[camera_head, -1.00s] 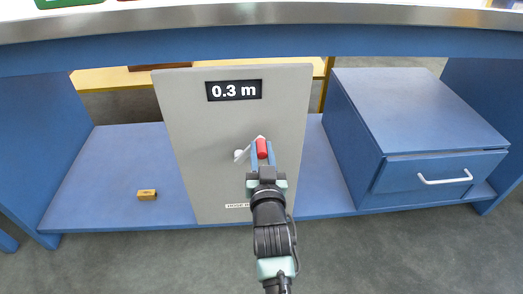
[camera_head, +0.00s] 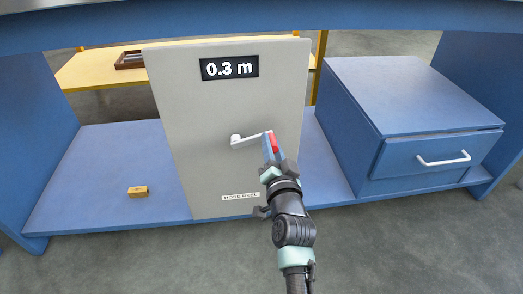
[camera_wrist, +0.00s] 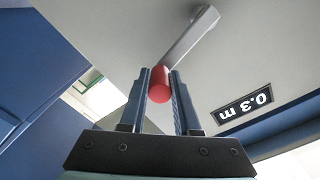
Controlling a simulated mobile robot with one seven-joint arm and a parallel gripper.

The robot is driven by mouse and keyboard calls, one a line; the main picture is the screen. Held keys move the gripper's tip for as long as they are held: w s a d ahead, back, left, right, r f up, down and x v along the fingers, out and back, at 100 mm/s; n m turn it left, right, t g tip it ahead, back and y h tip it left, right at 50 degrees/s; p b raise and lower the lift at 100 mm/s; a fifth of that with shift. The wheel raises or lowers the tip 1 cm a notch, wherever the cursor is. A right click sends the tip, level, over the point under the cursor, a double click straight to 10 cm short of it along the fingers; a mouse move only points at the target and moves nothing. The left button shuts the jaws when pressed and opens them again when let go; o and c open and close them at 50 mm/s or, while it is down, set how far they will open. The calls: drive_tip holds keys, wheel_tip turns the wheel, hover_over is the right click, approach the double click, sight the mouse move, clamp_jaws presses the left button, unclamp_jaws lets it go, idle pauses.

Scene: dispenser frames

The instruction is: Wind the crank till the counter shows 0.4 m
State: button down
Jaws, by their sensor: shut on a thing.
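The hose reel panel (camera_head: 180,120) is a grey upright board, and its counter (camera_head: 230,67) reads 0.3 m. The counter also shows upside down in the wrist view (camera_wrist: 243,104). The crank (camera_head: 249,139) is a light arm running right from its hub and tilted slightly up. Its red handle (camera_head: 274,143) is at the arm's right end. My gripper (camera_head: 270,149) is shut on the red handle. In the wrist view the handle (camera_wrist: 160,84) sits between the two fingers (camera_wrist: 160,95), partly covered by them.
A small yellow-brown block (camera_head: 138,192) lies on the blue shelf (camera_head: 95,185) left of the panel. A blue drawer unit (camera_head: 415,100) with a white handle stands to the right. A blue tabletop edge (camera_head: 400,18) crosses above the panel.

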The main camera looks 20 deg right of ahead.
drive_tip(key=a+f+m+b, duration=0.3)
drive_tip(key=f+m, duration=0.6)
drive_tip(key=m, duration=0.4)
drive_tip(key=shift+w+m+b, duration=0.4)
drive_tip(key=shift+b, duration=0.05)
drive_tip(key=shift+a+f, duration=0.1)
drive_tip(key=c, duration=0.6)
unclamp_jaws()
drive_tip(key=p+v, duration=0.2)
drive_tip(key=v, duration=1.1)
